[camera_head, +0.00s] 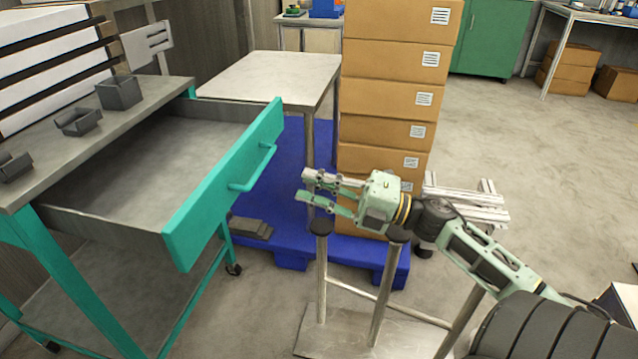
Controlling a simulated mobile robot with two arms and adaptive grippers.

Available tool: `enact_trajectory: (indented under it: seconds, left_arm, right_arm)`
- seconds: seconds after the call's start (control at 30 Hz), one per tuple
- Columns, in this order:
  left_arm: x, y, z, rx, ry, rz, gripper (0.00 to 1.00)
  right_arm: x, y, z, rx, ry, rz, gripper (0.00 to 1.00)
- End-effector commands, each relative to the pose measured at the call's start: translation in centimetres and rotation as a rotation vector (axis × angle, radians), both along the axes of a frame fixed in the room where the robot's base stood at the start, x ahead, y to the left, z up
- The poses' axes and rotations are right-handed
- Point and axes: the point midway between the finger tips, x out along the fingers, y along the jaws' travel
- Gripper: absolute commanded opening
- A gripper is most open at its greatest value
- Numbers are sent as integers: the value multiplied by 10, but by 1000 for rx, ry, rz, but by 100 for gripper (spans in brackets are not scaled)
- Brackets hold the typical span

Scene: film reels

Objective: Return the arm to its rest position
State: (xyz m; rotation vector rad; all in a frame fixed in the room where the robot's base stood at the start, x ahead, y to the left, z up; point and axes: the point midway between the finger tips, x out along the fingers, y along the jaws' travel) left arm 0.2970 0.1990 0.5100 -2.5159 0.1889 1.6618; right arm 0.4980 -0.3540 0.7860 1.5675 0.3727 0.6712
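My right arm reaches in from the lower right. Its gripper (312,190) points left, with its two fingers apart and nothing between them. It is over the floor-stand posts, in front of the stacked cardboard boxes and to the right of the open drawer. The teal drawer front (226,190) with its handle (256,168) is pulled out from the workbench, and the visible part of the drawer is empty. My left gripper is not in this view. No film reels can be made out.
Cardboard boxes (390,98) are stacked on a blue pallet (285,185). A metal stand with upright posts (321,275) is below my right arm. A grey-topped table (275,78) stands behind the drawer. Small grey bins (119,92) sit on the workbench. Open floor lies to the right.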

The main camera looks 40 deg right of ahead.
Motion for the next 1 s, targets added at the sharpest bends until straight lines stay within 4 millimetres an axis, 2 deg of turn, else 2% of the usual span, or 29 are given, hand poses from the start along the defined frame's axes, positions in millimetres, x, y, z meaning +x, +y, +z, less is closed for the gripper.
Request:
enact_trajectory:
  seconds: [0.2, 0.77, 0.87, 1.0]
  left_arm:
    - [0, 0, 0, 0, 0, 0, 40]
    - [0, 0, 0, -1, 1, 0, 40]
    - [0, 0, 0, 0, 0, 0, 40]
    - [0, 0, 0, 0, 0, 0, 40]
  right_arm:
    - [-6, -5, -1, 0, 0, 0, 17]
    - [-4, -5, -4, 26, 10, -25, 17]
    - [4, -6, -13, 110, 49, -107, 17]
    - [15, -13, -43, 316, 174, -314, 17]
